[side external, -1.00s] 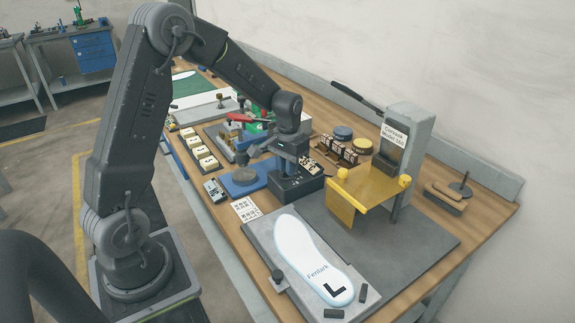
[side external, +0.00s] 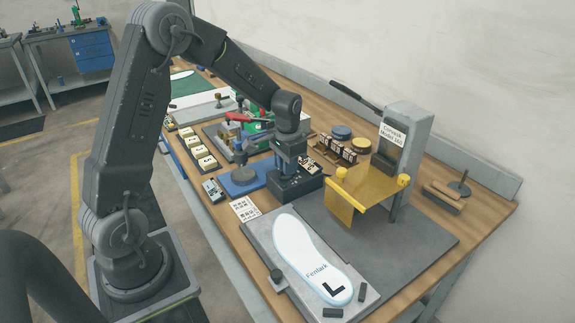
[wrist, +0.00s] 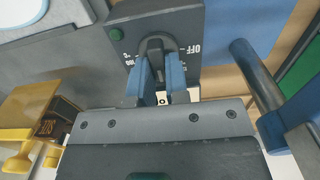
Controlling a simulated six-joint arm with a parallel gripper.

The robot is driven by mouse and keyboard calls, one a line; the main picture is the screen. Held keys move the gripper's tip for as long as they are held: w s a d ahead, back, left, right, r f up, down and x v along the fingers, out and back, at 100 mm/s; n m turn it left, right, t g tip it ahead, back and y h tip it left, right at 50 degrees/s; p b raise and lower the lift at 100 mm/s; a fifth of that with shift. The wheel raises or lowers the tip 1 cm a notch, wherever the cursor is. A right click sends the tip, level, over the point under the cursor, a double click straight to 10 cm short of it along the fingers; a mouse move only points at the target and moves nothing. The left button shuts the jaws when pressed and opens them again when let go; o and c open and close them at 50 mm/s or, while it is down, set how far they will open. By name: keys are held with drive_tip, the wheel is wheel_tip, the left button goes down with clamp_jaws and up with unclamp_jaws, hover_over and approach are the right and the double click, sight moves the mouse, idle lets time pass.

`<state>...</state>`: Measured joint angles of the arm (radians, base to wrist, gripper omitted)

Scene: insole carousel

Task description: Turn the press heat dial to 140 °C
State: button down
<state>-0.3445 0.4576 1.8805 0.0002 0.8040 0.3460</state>
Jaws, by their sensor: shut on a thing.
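The press heat dial (wrist: 156,46) is a dark knob on a dark control box (wrist: 185,20) with white markings, "OFF" at the right and a partly hidden number scale at the left. In the wrist view my gripper (wrist: 161,75) has its two blue fingers closed on the knob, one on each side. The knob's pointer and its exact setting are hidden between the fingers. In the side view the box (side external: 291,188) stands on the bench, with my gripper (side external: 290,168) pointing down onto its top; the dial is hidden there.
A yellow guard (side external: 372,186) and the grey press (side external: 408,125) stand to the right. A white insole (side external: 308,255) lies on a grey plate in front.

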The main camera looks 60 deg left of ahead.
drive_tip(key=c, duration=1.1)
unclamp_jaws()
wheel_tip(320, 180, up, 14)
drive_tip(key=shift+f, duration=0.1)
drive_tip(key=s+d+r+t, duration=0.1)
drive_tip(key=s+d+t, duration=0.1)
drive_tip(key=s+d, duration=0.2)
drive_tip(key=s+d+r+t, duration=0.1)
drive_tip(key=s+d, duration=0.4)
drive_tip(key=s, duration=0.4)
drive_tip(key=s+d+r+t, duration=0.1)
drive_tip(key=s+d+t, duration=0.1)
drive_tip(key=s+d, duration=0.3)
drive_tip(key=shift+s+d+r+t, duration=0.1)
drive_tip(key=shift+s+t, duration=0.05)
drive_tip(key=shift+s, duration=0.5)
drive_tip(key=shift+s+d+r+t, duration=0.1)
drive_tip(key=shift+s+t, duration=0.05)
drive_tip(key=shift+s, duration=0.5)
